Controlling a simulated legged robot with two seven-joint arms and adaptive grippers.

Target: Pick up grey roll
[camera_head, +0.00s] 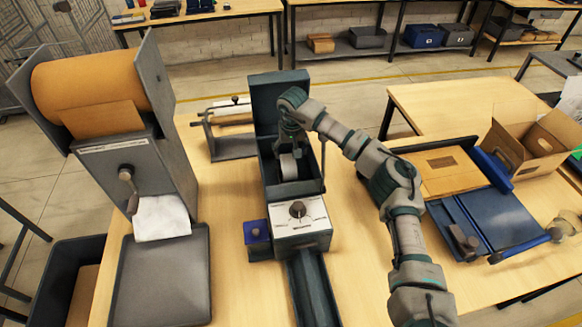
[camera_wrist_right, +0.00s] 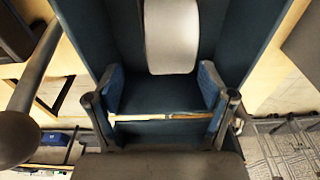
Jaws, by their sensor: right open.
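The grey roll (camera_head: 288,167) sits inside a dark box-like dispenser (camera_head: 272,92) in the middle of the table, below my right gripper (camera_head: 290,143). In the right wrist view the roll (camera_wrist_right: 172,35) is a smooth pale grey cylinder between dark blue walls, beyond the fingertips. My right gripper (camera_wrist_right: 163,92) is open there, with its two blue-padded fingers apart and nothing between them. The roll and fingers look apart. Part of the roll is hidden by the arm and dispenser walls. My left gripper is not in view.
A brown paper roll holder (camera_head: 130,160) and dark tray (camera_head: 160,275) stand at left. A control box with a knob (camera_head: 298,222) is in front. At right are a blue folding board (camera_head: 490,222) and an open carton (camera_head: 535,145).

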